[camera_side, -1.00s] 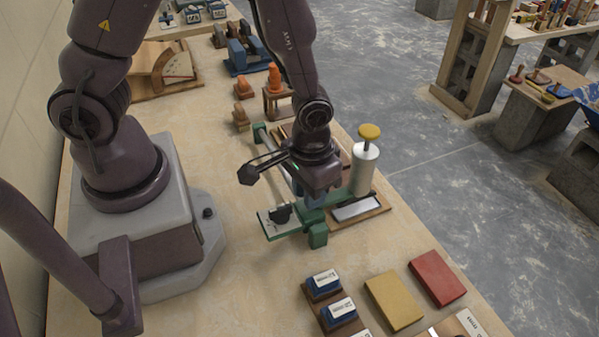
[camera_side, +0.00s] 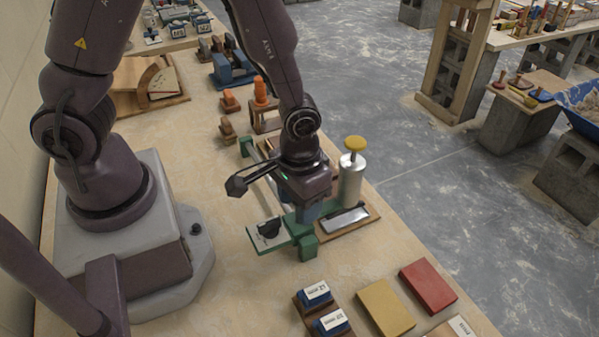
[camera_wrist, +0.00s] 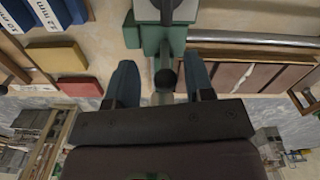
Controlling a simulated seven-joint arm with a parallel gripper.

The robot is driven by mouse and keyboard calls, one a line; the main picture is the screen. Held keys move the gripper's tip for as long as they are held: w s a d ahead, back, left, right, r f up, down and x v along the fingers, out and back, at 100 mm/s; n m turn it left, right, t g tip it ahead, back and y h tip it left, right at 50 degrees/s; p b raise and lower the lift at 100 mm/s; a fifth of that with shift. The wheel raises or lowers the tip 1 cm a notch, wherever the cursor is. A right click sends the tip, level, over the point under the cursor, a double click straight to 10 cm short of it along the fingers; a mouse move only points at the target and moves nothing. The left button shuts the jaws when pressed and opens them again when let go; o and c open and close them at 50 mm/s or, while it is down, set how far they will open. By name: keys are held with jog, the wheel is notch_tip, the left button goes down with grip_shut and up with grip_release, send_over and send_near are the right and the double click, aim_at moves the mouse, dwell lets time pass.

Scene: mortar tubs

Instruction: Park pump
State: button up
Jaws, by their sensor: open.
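The pump, a silver cylinder (camera_side: 350,182) with a yellow knob (camera_side: 355,143) on top, stands upright at the right of my gripper in the side view. A green frame (camera_side: 280,237) with a pale plate and a black knob lies below and in front of my gripper. A green block of it shows in the wrist view (camera_wrist: 155,32). My gripper (camera_side: 307,212) is open over the green frame. In the wrist view its two blue fingers (camera_wrist: 161,82) are apart, with a dark round knob between them. Whether they touch anything I cannot tell.
A shallow tray with a metal plate (camera_side: 345,220) lies beside the pump. Blue labelled blocks (camera_side: 318,292), a yellow block (camera_side: 385,308) and a red block (camera_side: 428,286) are in front. Orange and brown pieces (camera_side: 260,90) stand behind. Bare table lies left of the blue blocks.

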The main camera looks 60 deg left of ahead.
notch_tip(320, 180, up, 12)
dwell(0.4)
jog(key=s+a+r+m+t, duration=0.1)
jog(key=s+a+r+t, duration=0.1)
jog(key=r, duration=0.5)
jog(key=s+a+r+m+t, duration=0.1)
jog(key=s+a+r+t, duration=0.2)
jog(key=s+a+r, duration=0.2)
jog(key=shift+a+r+t, duration=0.3)
jog(key=shift+a+r, duration=0.2)
jog(key=shift+r, duration=0.4)
